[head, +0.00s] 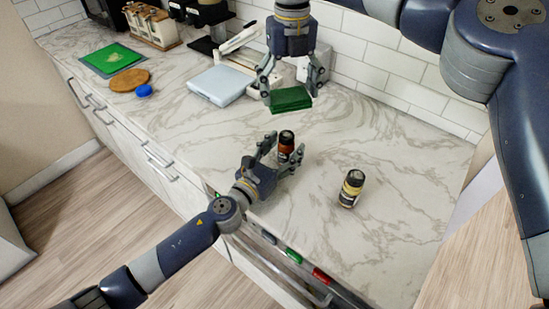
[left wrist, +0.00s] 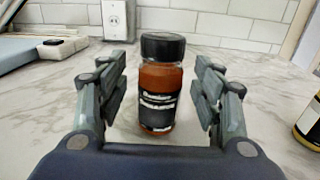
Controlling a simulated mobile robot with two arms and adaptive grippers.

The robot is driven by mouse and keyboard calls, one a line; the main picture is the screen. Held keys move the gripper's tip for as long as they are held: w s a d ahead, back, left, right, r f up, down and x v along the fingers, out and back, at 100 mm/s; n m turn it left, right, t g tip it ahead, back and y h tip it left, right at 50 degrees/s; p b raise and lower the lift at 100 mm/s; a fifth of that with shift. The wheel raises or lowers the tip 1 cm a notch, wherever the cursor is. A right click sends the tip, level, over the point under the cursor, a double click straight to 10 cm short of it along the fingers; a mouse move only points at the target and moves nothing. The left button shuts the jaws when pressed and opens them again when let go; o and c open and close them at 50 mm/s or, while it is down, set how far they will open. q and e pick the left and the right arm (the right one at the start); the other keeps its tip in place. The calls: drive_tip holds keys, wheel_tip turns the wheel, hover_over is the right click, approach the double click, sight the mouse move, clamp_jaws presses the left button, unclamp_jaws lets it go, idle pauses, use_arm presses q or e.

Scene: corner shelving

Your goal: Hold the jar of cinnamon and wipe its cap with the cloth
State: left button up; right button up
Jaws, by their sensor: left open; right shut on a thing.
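The jar of cinnamon (head: 287,146) stands upright on the marble counter, with a black cap and a reddish-brown body. In the left wrist view the jar (left wrist: 161,85) stands between the fingers, with a gap on each side. My left gripper (head: 282,160) is open around it; the fingers also show in the left wrist view (left wrist: 163,100). My right gripper (head: 290,88) is shut on the folded green cloth (head: 291,99), beyond the jar and just over or on the counter; I cannot tell which.
A second jar (head: 351,188) with a black cap and yellowish label stands to the right. A white scale-like device (head: 220,84), a brown round board (head: 130,80), a blue round object (head: 144,90) and a green board (head: 110,60) lie toward the left. The counter's right part is clear.

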use_arm(q)
drive_tip(key=shift+w+d, duration=0.3)
drive_tip(key=shift+w, duration=0.15)
drive_tip(key=c, duration=1.2)
drive_tip(key=o, duration=1)
drive_tip(key=c, duration=1)
